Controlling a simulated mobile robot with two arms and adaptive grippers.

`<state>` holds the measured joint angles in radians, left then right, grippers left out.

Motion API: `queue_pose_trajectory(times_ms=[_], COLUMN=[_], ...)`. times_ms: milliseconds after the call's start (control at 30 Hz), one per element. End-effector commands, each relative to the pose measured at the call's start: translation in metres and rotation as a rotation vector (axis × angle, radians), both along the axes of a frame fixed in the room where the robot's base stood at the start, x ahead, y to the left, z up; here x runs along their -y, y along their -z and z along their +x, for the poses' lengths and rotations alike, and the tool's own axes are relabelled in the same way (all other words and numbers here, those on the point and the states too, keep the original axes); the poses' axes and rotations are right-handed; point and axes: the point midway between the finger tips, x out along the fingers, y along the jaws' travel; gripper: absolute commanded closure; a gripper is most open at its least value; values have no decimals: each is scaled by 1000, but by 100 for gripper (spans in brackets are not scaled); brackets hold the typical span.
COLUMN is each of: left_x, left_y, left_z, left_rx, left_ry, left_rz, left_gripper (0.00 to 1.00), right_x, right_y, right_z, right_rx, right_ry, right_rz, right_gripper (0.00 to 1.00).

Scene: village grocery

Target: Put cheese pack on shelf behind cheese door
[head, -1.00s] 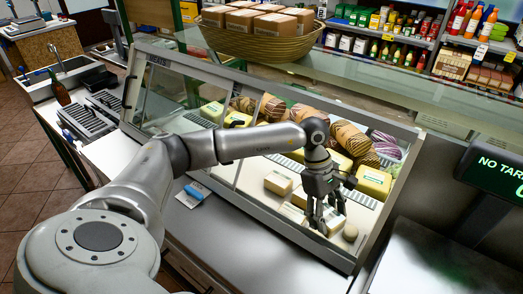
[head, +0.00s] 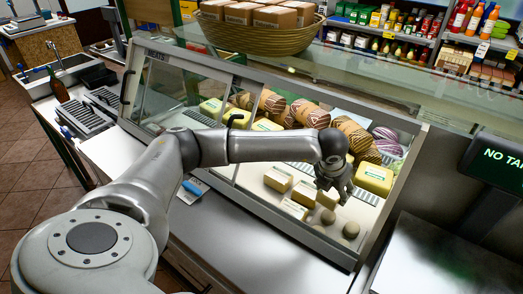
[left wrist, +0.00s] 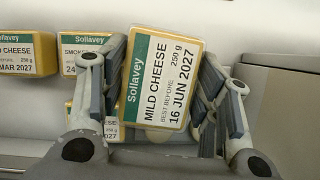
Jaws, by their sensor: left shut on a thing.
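My left gripper (head: 336,190) is above the open right part of the glass display case. In the left wrist view my left gripper (left wrist: 158,105) is shut on a yellow cheese pack (left wrist: 160,75) labelled Mild Cheese, 16 Jun 2027, which sits tilted between the fingers. The held pack (head: 328,199) shows partly under the gripper in the head view. Other cheese packs (head: 278,178) (left wrist: 25,52) lie on the pale shelf (head: 250,183) to the left of it. A glass door panel (head: 180,95) covers the left part of the case; the right part is uncovered. My right gripper is not in view.
Two round pale items (head: 351,230) lie on the shelf near the case's front rim. Larger yellow blocks (head: 374,180) and patterned sausages (head: 312,113) fill the back. A basket of boxes (head: 260,38) stands on top. A scale display (head: 497,165) is at right.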

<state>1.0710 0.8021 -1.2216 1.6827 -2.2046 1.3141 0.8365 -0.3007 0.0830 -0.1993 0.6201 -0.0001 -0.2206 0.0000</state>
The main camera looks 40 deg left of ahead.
Motion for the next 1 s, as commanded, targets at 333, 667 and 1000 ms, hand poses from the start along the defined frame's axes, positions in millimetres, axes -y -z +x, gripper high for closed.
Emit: queue_pose_trajectory(times_ms=[333, 667, 1000], left_x=[-16, -39, -58], left_y=[4, 6, 5], left_z=[25, 40, 43], left_rx=[4, 2, 1], left_ry=[-690, -1485, -2112], left_rz=[0, 1, 0], left_gripper=[74, 74, 74], right_x=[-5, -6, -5], right_y=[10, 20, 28], right_z=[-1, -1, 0], right_rx=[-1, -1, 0], right_ry=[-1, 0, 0], right_rz=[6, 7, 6], right_gripper=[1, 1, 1])
